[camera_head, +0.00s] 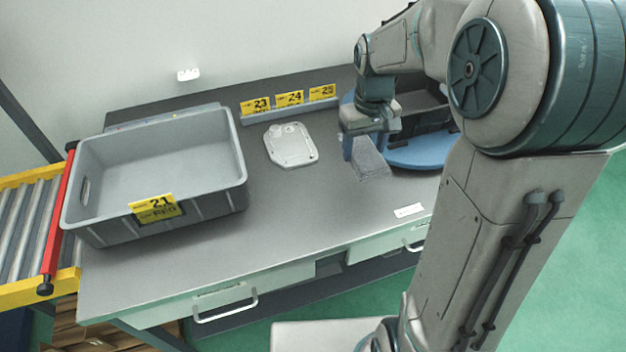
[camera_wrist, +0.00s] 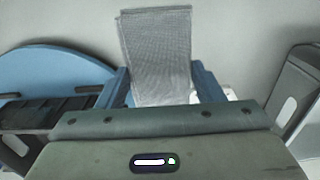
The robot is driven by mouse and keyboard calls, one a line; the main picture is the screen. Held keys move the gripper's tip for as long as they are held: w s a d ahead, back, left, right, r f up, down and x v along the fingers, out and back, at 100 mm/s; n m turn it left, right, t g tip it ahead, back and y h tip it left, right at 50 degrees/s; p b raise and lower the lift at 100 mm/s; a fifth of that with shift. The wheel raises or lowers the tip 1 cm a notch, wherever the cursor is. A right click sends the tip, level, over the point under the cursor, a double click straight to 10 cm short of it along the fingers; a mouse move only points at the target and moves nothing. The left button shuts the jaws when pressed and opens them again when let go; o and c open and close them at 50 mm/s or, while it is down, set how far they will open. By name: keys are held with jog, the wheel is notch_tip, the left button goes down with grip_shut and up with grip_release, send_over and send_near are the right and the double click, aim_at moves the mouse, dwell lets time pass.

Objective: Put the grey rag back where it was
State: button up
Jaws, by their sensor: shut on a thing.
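The grey rag (camera_head: 369,160) is a flat cloth piece gripped between the fingers of my gripper (camera_head: 362,146). In the wrist view the rag (camera_wrist: 157,55) sticks out beyond the two blue fingers of my gripper (camera_wrist: 165,88). In the head view the rag is over the right part of the grey table (camera_head: 330,217), beside a blue round base. I cannot tell whether its lower edge touches the table.
A grey crate (camera_head: 215,192) labelled 21 stands at the left. A pale casting (camera_head: 290,146) lies mid-table, before labels 23, 24 and 25 (camera_head: 289,98). A blue round base (camera_head: 412,155) carries a black bin (camera_head: 424,116). The front middle is clear.

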jog(key=shift+w+a, duration=0.1)
jog(key=shift+w, duration=0.25)
send_over(315, 207)
notch_tip(315, 207, down, 7)
jog(key=shift+r+p, duration=0.1)
jog(key=shift+p, duration=0.35)
jog(key=shift+f, duration=2.1)
jog(key=shift+f, duration=0.2)
jog(key=o, duration=0.9)
jog(key=shift+r, duration=0.1)
jog(key=shift+o, duration=0.2)
jog(key=shift+r, duration=0.1)
